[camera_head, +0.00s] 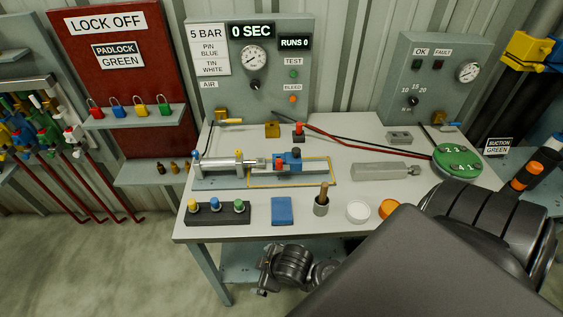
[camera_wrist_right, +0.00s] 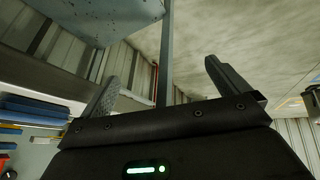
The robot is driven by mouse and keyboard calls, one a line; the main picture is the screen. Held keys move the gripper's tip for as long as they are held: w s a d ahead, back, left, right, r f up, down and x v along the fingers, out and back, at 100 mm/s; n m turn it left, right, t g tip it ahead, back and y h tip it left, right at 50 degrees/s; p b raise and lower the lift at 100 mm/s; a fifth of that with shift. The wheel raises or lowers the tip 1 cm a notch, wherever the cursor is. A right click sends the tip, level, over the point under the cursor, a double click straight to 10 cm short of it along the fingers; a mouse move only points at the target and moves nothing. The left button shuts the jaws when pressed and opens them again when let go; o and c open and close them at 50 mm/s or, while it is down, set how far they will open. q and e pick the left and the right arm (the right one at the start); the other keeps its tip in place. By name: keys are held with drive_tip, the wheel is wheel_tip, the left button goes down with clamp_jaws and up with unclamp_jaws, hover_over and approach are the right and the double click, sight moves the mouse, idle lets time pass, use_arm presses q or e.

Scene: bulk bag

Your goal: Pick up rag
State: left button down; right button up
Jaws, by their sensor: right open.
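A blue folded rag (camera_head: 282,210) lies flat near the front edge of the grey workbench (camera_head: 340,222), between a black block with colored knobs and a small cup. No gripper touches it. My right gripper (camera_wrist_right: 164,82) shows in the right wrist view with its two fingers wide apart and nothing between them. The rag is not visible there. In the head view my dark arm covers the lower right, and a jointed dark arm part is low in front of the bench. The right fingertips cannot be made out there. My left gripper is not in view.
The knob block (camera_head: 218,212) is left of the rag. A cup with a brush (camera_head: 321,206), a white lid (camera_head: 359,211) and an orange lid (camera_head: 390,209) are to its right. A cylinder assembly (camera_head: 225,166) lies behind. A grey post (camera_wrist_right: 166,50) shows beyond the right fingers.

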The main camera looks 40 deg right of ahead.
drive_tip(key=w+a+r+n+t+y, duration=0.3)
drive_tip(key=w+a+r+n+y, duration=0.1)
drive_tip(key=w+a+r+n, duration=0.7)
wheel_tip(320, 180, up, 6)
drive_tip(key=n+g+h, duration=0.6)
drive_tip(key=n+g, duration=0.3)
drive_tip(key=n, duration=1.9)
hover_over(287, 208)
drive_tip(key=shift+f+p, duration=0.6)
drive_tip(key=shift+f, duration=2.4)
drive_tip(key=shift+f+p, duration=0.45)
drive_tip(key=shift+p, duration=0.1)
wheel_tip(287, 208, down, 4)
drive_tip(key=shift+r+p, duration=0.15)
drive_tip(key=shift+p, duration=0.5)
drive_tip(key=shift+f, duration=0.35)
